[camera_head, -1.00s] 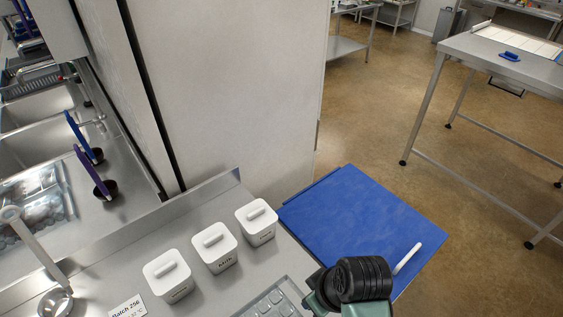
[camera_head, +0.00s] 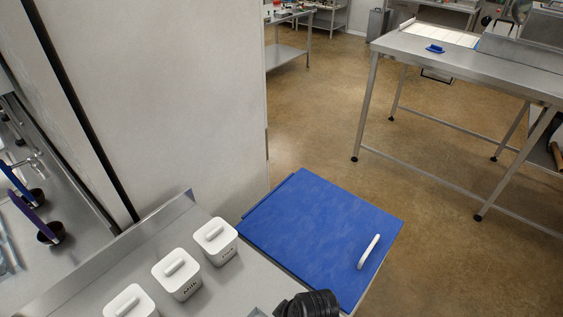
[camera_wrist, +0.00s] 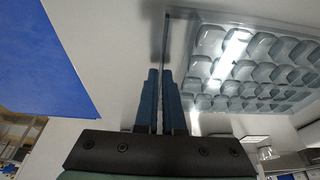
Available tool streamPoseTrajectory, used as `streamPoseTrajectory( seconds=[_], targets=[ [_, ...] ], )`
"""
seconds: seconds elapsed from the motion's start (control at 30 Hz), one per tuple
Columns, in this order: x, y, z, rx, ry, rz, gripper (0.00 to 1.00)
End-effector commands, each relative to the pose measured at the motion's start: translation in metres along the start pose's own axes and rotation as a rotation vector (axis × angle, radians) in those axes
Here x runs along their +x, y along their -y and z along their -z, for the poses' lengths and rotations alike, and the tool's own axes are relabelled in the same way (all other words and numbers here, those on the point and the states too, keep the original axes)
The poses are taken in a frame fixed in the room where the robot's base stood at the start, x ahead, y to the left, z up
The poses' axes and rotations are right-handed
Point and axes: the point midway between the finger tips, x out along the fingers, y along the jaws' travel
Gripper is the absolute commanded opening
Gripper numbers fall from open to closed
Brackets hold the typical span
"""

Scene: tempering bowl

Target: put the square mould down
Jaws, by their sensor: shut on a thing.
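The square mould (camera_wrist: 250,68) is clear, with rows of rounded cavities. It fills the right half of the wrist view. My gripper (camera_wrist: 160,75) is shut on the mould's near side wall, with its two dark blue fingers close together. In the head view only my black wrist part shows at the bottom edge, and the fingers are out of frame. A small grey corner beside it may be the mould. Whether the mould touches a surface below cannot be told.
Three white lidded tubs (camera_head: 177,273) stand on the steel counter (camera_head: 215,295) at lower left. A blue lid or board (camera_head: 310,232) with a white handle lies beside it. A steel table (camera_head: 470,65) stands across the open brown floor, with a blue object (camera_head: 435,48) on it.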

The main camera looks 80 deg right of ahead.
Motion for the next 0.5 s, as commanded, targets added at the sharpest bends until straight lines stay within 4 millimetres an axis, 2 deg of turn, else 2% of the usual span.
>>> streamPoseTrajectory(
  seconds=[0.13, 0.17, 0.2, 0.3, 0.5],
  targets=[
    [0.0027, -0.0001, -0.0003, 0.000, -0.001, 0.000, 0.00],
    [0.0021, -0.0003, -0.0005, 0.001, 0.000, 0.000, 0.11],
    [0.0019, -0.0003, -0.0004, 0.001, 0.000, 0.000, 0.18],
    [0.0018, -0.0003, -0.0004, 0.001, 0.000, 0.000, 0.36],
    [0.0017, -0.0003, -0.0004, 0.001, 0.000, 0.000, 0.36]
  ],
)
